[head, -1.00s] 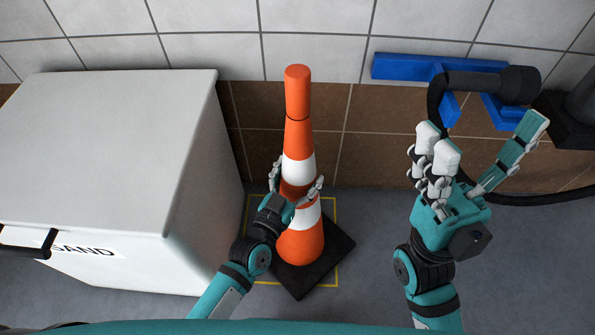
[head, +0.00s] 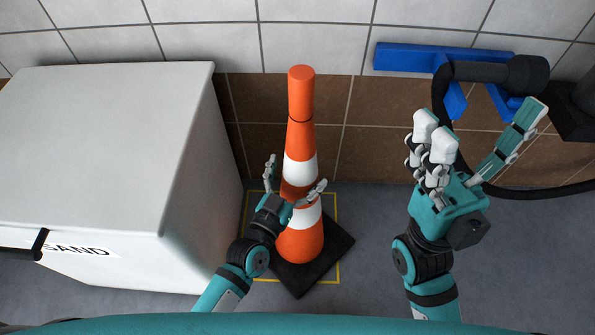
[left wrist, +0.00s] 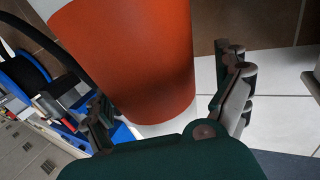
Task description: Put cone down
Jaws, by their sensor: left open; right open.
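An orange and white traffic cone (head: 301,168) stands upright on its black square base (head: 343,243), over a yellow outlined square on the floor. My left gripper (head: 296,180) is open in front of the cone, its fingers spread to either side of the shaft. In the left wrist view the cone (left wrist: 130,60) fills the space between the open fingers (left wrist: 165,100), and whether they touch it is unclear. My right gripper (head: 475,150) is open and empty to the right of the cone, well apart from it.
A large white sand bin (head: 105,150) stands close left of the cone. A tiled wall (head: 385,145) is behind. A blue bracket (head: 430,57) with a black hose (head: 500,70) hangs at the upper right. Floor (head: 370,215) right of the cone is clear.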

